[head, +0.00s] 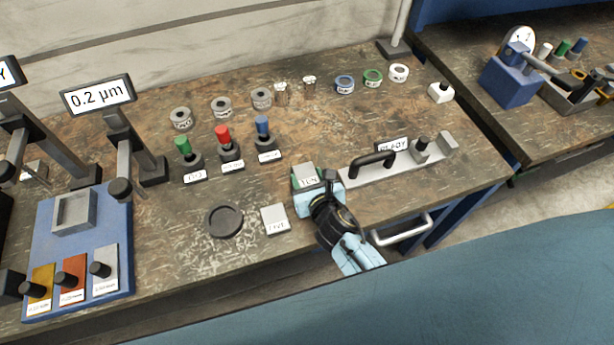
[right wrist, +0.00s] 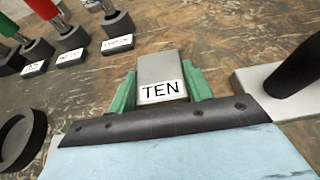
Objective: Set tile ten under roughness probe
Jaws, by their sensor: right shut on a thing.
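Tile ten is a grey block with a white label reading TEN (right wrist: 161,83). It sits between the green finger pads of my right gripper (head: 307,176), which is shut on it near the front middle of the table. I cannot tell whether the tile touches the table. A stand with a 0.2 µm display (head: 98,95) is at the left; its arm ends in a dark round tip (head: 120,188), which looks like the roughness probe. A blue base (head: 50,235) with a square grey frame (head: 73,193) lies beside it. My left gripper is not in view.
A white labelled tile (head: 274,219) and a dark round dish (head: 224,221) lie left of my right gripper. Green, red and blue-topped knobs (head: 222,137) stand behind. A grey bar with black handle (head: 373,163) is to the right. Several rings line the back.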

